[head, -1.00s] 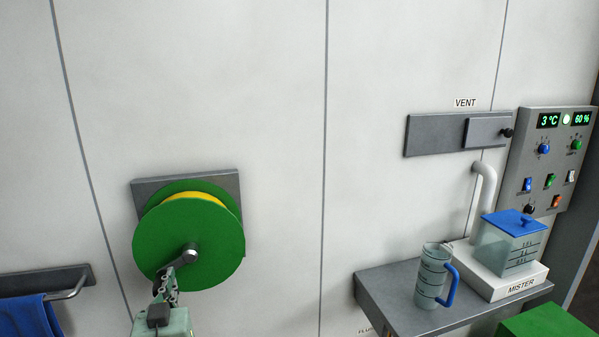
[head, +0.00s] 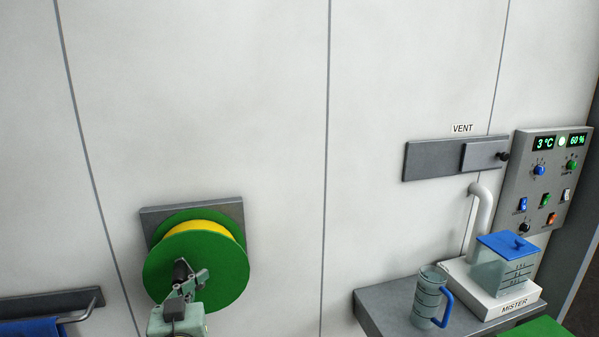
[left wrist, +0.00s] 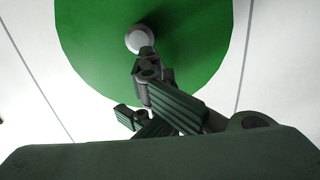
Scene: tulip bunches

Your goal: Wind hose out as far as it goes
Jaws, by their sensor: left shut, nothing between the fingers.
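The hose reel (head: 222,272) is a green disc on a grey wall plate, low on the wall left of centre. A band of yellow hose (head: 200,227) shows behind its front disc. A dark crank part (head: 180,269) shows in front of the disc's middle. My left gripper (head: 190,283) is shut at the crank, with nothing seen between its fingers. In the left wrist view its fingers (left wrist: 155,115) lie just below the crank's round grey hub (left wrist: 139,38), before the green disc. The fingers hide part of the crank. Whether they touch it I cannot tell. My right gripper is out of view.
A grey shelf (head: 376,315) at the right bears a measuring jug (head: 428,297) and a mister (head: 503,268). A vent slide (head: 432,160) and control panel (head: 548,185) are above. A rail with blue cloth (head: 30,328) is lower left. The wall between reel and shelf is bare.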

